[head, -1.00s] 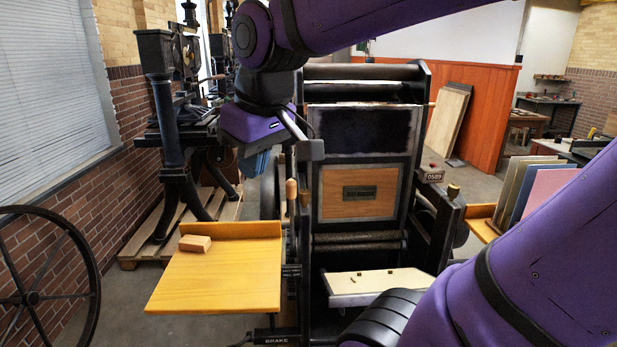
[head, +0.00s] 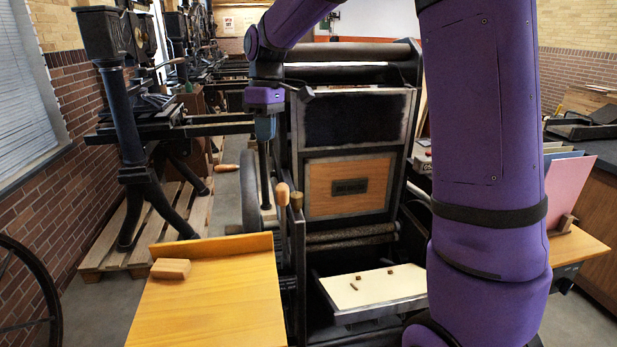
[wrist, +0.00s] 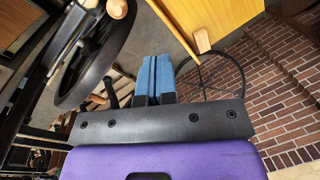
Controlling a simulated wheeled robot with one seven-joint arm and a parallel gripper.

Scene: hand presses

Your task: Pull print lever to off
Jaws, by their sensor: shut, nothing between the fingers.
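The hand press has a slim lever with a wooden handle (head: 283,193) standing upright at its left side, beside a shorter wooden knob (head: 297,201). I take the slim one for the print lever, but I can read no label. A round wooden knob (wrist: 117,9) also shows at the top of the wrist view; I cannot tell which of the two it is. My gripper (head: 265,138) points down, to the left of the lever handle and higher in the picture. Its blue fingers (wrist: 153,72) are together and empty, apart from the knob in the wrist view.
A yellow board (head: 215,300) with a wooden block (head: 171,268) juts out left of the lever. A dark wheel (head: 250,190) stands behind it. A pale tray (head: 375,290) sits low in the press. A spoked wheel (head: 50,300) is at far left.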

